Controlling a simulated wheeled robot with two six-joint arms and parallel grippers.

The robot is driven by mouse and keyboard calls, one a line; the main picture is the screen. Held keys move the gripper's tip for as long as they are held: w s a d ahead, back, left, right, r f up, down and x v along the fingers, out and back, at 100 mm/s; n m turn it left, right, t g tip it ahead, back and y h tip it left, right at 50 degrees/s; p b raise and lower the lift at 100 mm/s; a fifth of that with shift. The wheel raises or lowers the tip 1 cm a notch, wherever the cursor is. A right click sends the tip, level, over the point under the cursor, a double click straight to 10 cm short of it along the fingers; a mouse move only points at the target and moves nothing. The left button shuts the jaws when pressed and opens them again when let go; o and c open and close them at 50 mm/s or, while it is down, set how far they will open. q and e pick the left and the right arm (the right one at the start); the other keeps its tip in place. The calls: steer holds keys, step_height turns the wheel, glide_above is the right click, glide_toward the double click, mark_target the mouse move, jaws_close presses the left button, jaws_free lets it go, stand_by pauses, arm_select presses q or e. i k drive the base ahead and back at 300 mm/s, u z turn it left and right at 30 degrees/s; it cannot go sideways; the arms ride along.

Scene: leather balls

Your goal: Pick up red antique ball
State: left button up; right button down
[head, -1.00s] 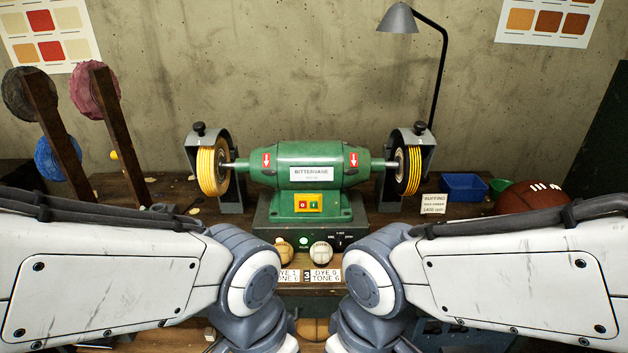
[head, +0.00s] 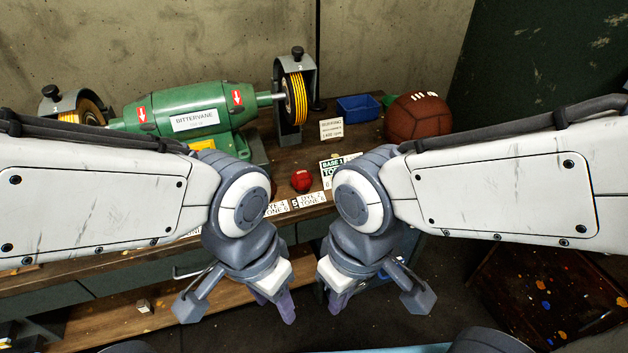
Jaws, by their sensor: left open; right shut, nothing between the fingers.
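A small red ball (head: 301,181) sits on the wooden workbench, between my two forearms and behind white label cards. A large brown-red leather ball with white laces (head: 418,117) rests at the back right of the bench. My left gripper (head: 274,308) hangs in front of the bench, below its top, open and empty. My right gripper (head: 342,298) hangs beside it, shut and empty. Neither gripper touches a ball.
A green bench grinder (head: 190,112) with yellow wheels stands behind the balls. A blue tray (head: 357,108) and a buffing sign (head: 331,129) stand right of it. Label cards (head: 311,199) line the bench's front edge. A paint-spotted brown surface (head: 530,290) lies low at the right.

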mark_target(301, 179)
steer(key=z, duration=0.1)
steer(key=k, duration=0.3)
steer(key=u, duration=0.3)
steer(key=i, duration=0.3)
steer(key=u, duration=1)
steer(key=k, duration=0.3)
steer(key=z, duration=0.8)
steer(key=i, duration=0.8)
steer(key=u, duration=0.05)
